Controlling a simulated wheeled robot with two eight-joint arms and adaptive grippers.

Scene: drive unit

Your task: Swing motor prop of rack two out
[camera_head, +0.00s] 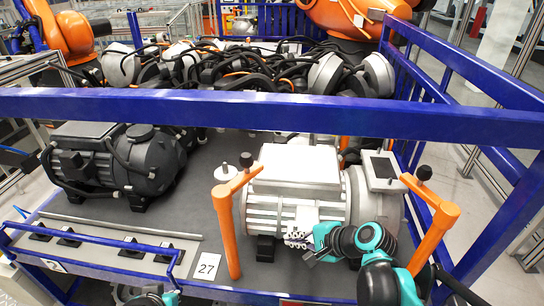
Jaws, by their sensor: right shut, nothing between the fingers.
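A silver motor (296,190) sits on the grey rack deck at right. Two orange props flank it. The left prop (227,225) stands upright, and its short arm with a black knob points right to the motor's edge. The right prop (433,238) leans, and its arm with a black knob points left to the motor's right end. My right gripper (307,250) is shut and empty low in front of the motor, apart from both props. Its teal and black arm comes from the lower right. Only a teal and black piece of my left arm shows at the bottom edge; its fingers are hidden.
A blue rail (270,108) crosses above the motors. A black motor (110,165) stands at left, with a metal rod (120,229) before it. A "27" label (206,266) sits near the left prop. Blue frame bars bound the right side. Bare deck lies between the motors.

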